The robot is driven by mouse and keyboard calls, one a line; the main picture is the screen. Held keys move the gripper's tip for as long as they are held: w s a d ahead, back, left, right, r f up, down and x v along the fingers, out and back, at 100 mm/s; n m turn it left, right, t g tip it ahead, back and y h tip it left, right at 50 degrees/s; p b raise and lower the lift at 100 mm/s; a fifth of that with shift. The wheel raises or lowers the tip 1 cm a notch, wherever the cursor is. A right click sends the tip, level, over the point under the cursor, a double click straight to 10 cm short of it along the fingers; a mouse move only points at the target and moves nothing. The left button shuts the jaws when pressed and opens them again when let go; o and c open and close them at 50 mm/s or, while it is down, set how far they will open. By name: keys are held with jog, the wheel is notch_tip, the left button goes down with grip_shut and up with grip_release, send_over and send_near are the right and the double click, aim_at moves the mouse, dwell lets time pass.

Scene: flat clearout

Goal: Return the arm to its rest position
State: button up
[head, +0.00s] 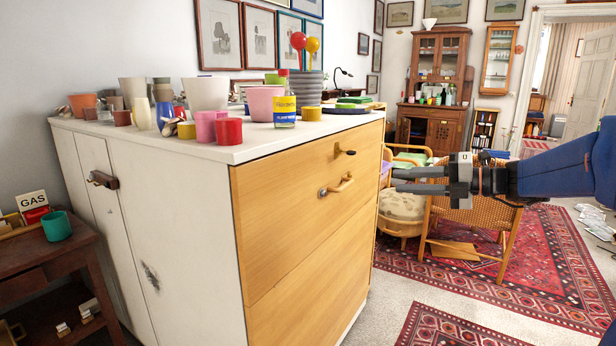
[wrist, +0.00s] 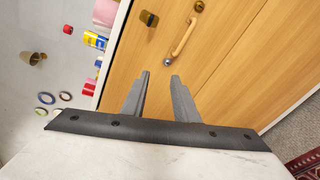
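My gripper (head: 408,180) is on the right side of the head view, pointing left toward the wooden front of the cabinet (head: 300,240). Its two fingers are parted with nothing between them. In the wrist view the gripper (wrist: 160,76) also shows its fingers apart, with the cabinet's wooden front beyond them. A brass-and-wood handle (head: 338,186) on that front lies ahead of the fingertips, and it shows in the wrist view (wrist: 183,38). The fingers look apart from the handle. My arm comes in from the right edge of the head view.
The cabinet top (head: 180,146) carries many cups, pots and a yellow-blue tin (head: 285,112). A wicker chair (head: 470,222) stands behind my gripper. A small dark table (head: 40,265) with a green cup (head: 56,226) is at left. Patterned rug (head: 520,270) covers the floor at right.

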jog(key=s+a+f+n+g+h, duration=0.2)
jog(key=s+a+f+n+h, duration=0.15)
jog(key=s+f+n, duration=0.45)
jog(key=s+a+f+n+g+h, duration=0.25)
jog(key=s+a+f+n, duration=0.2)
jog(key=s+n, duration=0.5)
jog(key=s+d+f+n+h, duration=0.3)
jog(key=s+n, duration=0.4)
jog(key=n, duration=0.3)
jog(key=s+d+f+n+h, duration=0.4)
jog(key=s+f+n, duration=0.3)
jog(key=n, duration=0.4)
jog(key=shift+d+t+h, duration=0.3)
jog(key=shift+d+t, duration=0.15)
jog(key=shift+d, duration=0.4)
